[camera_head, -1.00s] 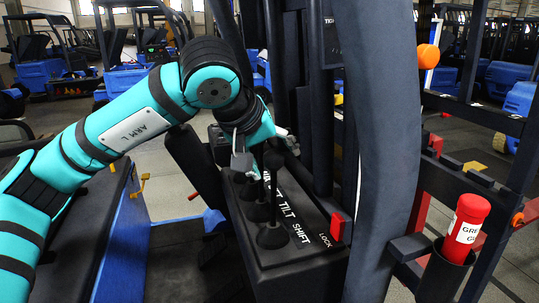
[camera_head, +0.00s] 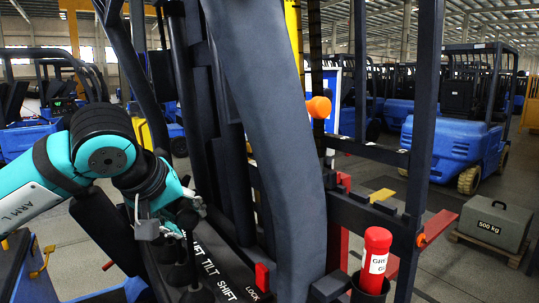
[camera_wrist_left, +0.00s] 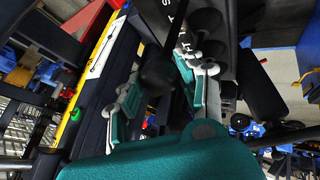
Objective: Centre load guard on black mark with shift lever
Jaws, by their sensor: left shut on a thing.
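My left gripper (camera_head: 183,217) comes in from the left and is closed around the dark knob at the top of a lever. In the left wrist view a dark round knob (camera_wrist_left: 158,75) sits between the teal and grey fingers. The load guard seems to be the dark upright frame (camera_head: 424,110) at the right. I cannot make out the black mark. My right gripper is not in view.
A red LOCK switch (camera_head: 262,277) is beside the lettering. A thick dark post (camera_head: 270,150) stands right of the levers. An orange ball (camera_head: 319,107) and a red labelled cylinder (camera_head: 376,258) are further right. A 500 kg weight (camera_head: 495,225) stands on the floor.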

